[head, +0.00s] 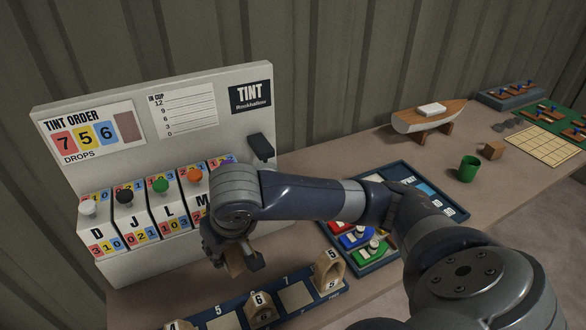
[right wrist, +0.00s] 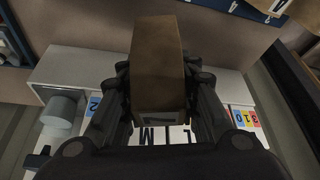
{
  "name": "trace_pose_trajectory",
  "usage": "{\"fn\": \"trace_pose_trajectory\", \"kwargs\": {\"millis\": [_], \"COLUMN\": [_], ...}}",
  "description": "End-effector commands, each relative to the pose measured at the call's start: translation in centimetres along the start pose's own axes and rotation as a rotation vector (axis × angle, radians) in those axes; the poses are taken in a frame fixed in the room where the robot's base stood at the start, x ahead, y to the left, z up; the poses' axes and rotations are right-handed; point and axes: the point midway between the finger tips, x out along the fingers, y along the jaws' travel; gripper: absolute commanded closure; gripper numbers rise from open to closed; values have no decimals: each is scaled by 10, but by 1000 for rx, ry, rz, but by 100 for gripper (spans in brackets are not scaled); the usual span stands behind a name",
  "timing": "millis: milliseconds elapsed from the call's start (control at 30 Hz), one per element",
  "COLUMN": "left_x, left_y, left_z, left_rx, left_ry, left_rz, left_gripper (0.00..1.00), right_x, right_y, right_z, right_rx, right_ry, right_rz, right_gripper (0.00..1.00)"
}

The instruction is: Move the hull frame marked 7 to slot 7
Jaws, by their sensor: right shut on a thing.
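My right gripper (head: 234,266) is shut on a brown wooden piece (right wrist: 158,65), held above the bench in front of the tint stand. Its number cannot be read, so I cannot tell by marking that it is the hull frame 7. The piece shows partly between the fingers in the head view (head: 236,260). The blue slot rack (head: 318,295) lies at the bottom, to the right of and below the gripper. Slot 7 (head: 296,296) is an empty pale pad between the wooden frame at 6 (head: 261,311) and the end frame (head: 330,269). My left gripper is not in view.
The tint stand (head: 150,265) with several dispensers rises close behind the gripper. A blue tray (head: 445,200) with coloured items lies to the right, partly behind my arm.

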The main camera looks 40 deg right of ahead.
Motion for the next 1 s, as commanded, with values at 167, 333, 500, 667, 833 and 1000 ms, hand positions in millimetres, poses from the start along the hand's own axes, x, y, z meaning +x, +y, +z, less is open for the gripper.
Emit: {"fn": "trace_pose_trajectory", "kwargs": {"millis": [167,333,500,667,833,1000], "left_x": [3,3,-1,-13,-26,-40], "left_y": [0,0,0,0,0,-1], "left_z": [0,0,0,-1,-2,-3], "left_rx": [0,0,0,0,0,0], "left_ry": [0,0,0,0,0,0], "left_rz": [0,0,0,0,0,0], "left_gripper": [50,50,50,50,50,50], "right_x": [8,8,7,5,4,4], "right_y": [0,0,1,2,2,1], "right_z": [3,3,3,2,2,2], "right_rx": [0,0,-27,-172,-339,-494], "right_ry": [2,2,0,-2,-1,-2], "right_rz": [0,0,-10,-69,-139,-205], "right_gripper": [97,97,97,97,97,97]}}
